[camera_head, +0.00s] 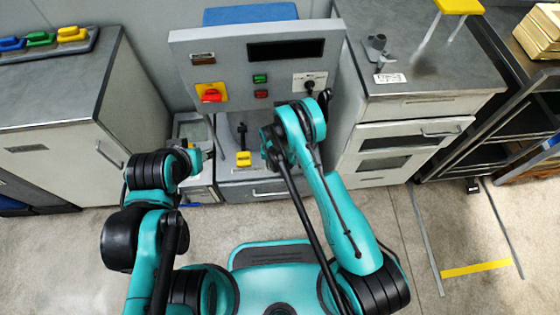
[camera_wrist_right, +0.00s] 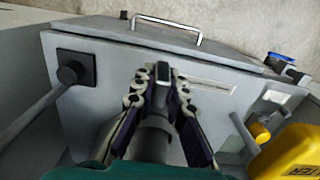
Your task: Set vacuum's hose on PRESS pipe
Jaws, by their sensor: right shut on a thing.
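My right gripper (camera_head: 268,147) is in front of the grey machine. In the right wrist view the gripper (camera_wrist_right: 162,85) is shut on a grey cylindrical piece (camera_wrist_right: 153,136) with a dark upright end. It may be the vacuum's hose, but most of it is hidden by the fingers. A grey pipe fitting (camera_head: 376,48) stands on the right cabinet beside a white label (camera_head: 390,78), too small to read for certain. My left gripper (camera_head: 203,152) is left of the machine's lower part, apart from the fitting. Its jaw opening is not clear.
The machine's panel (camera_head: 262,70) has a red switch (camera_head: 212,95). A yellow part (camera_head: 243,158) sits low in the machine. The right cabinet (camera_head: 430,98) and left cabinet (camera_head: 50,95) flank it. The right floor is mostly clear.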

